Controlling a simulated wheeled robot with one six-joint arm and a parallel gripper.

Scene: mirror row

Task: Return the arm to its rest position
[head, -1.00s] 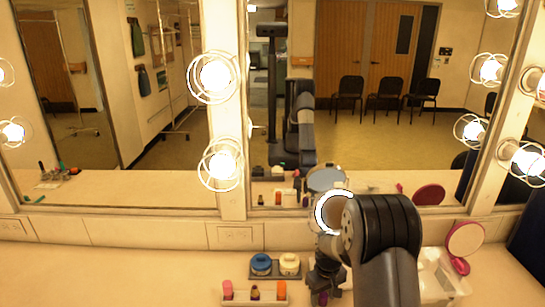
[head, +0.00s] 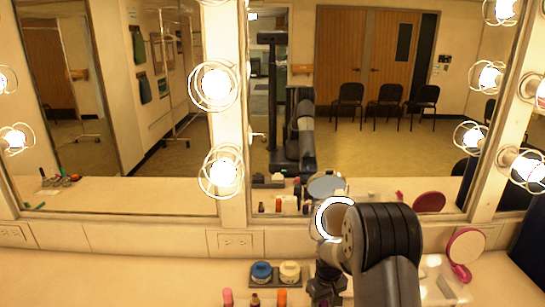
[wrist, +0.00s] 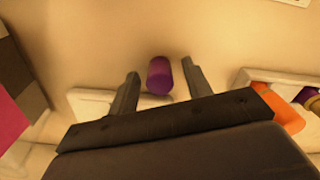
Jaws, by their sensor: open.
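My arm reaches forward over the counter at the lower right of the head view, bent and not folded. My gripper (wrist: 160,80) is open in the wrist view, with a finger on each side of a purple cylinder (wrist: 159,76). I see a gap between each finger and the cylinder. In the head view my gripper (head: 325,285) is small and dark below the wrist, partly cut by the bottom edge.
A dark tray with a blue-lidded jar (head: 261,271) and a cream-lidded jar (head: 290,271) stands left of my gripper. Below are several small coloured bottles or tubes. A pink hand mirror (head: 465,246) stands right of my arm. The lit wall mirror (head: 360,150) rises behind the counter.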

